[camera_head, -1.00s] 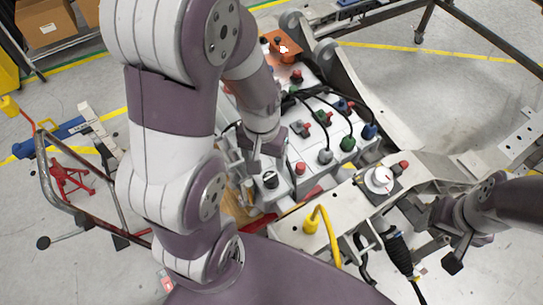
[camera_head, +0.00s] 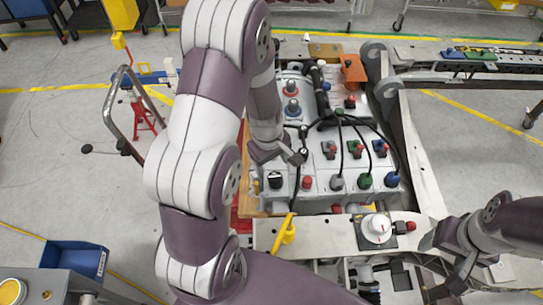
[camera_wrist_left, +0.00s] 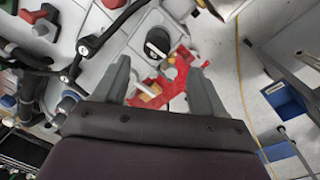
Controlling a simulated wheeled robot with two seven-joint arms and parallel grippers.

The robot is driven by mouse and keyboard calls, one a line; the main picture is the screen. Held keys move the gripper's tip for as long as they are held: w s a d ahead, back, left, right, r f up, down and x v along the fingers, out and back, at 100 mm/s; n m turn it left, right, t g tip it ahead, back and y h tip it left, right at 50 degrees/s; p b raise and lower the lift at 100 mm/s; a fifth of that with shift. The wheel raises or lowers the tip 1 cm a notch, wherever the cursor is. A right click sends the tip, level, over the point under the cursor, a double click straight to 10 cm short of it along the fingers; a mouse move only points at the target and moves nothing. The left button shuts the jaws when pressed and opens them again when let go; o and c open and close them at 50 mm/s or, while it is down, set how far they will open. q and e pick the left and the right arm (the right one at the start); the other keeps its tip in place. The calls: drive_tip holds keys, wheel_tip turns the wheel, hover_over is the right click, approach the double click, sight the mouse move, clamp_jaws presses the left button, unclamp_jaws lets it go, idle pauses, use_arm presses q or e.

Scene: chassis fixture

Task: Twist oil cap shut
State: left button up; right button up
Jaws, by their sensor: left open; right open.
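A round black cap with a pale bar across its top (camera_head: 275,180) sits on the front left of the white engine block; I take it to be the oil cap. It also shows upright in the left wrist view (camera_wrist_left: 158,42), beyond my fingertips. My left gripper (camera_head: 281,157) is just above and behind the cap in the head view. In the left wrist view its fingers (camera_wrist_left: 160,68) are spread with nothing between them. My right gripper (camera_head: 450,284) is open at the lower right, far from the cap. Nothing shows between its fingers.
Red, green and blue plugs with black cables (camera_head: 365,180) crowd the block right of the cap. A yellow handle (camera_head: 288,230) and a white round dial (camera_head: 376,228) are on the front beam. A blue bin (camera_head: 75,260) stands lower left.

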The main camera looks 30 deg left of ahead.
sight(275, 179)
use_arm(q)
drive_tip(key=f+b, duration=0.1)
drive_tip(key=f, duration=0.5)
drive_tip(key=w+d+f+b, duration=0.1)
drive_tip(key=f, duration=0.2)
drive_tip(key=shift+b, duration=0.3)
drive_tip(key=shift+f, duration=0.25)
drive_tip(key=shift+d, duration=0.1)
drive_tip(key=c, duration=1.3)
drive_tip(key=shift+f+m+b, duration=0.15)
drive_tip(key=shift+m+b, duration=0.8)
drive_tip(key=shift+m, duration=0.25)
drive_tip(key=shift+s+m+b, duration=0.1)
drive_tip(key=shift+m+b, duration=0.25)
drive_tip(key=shift+m, duration=0.35)
drive_tip(key=shift+r, duration=0.2)
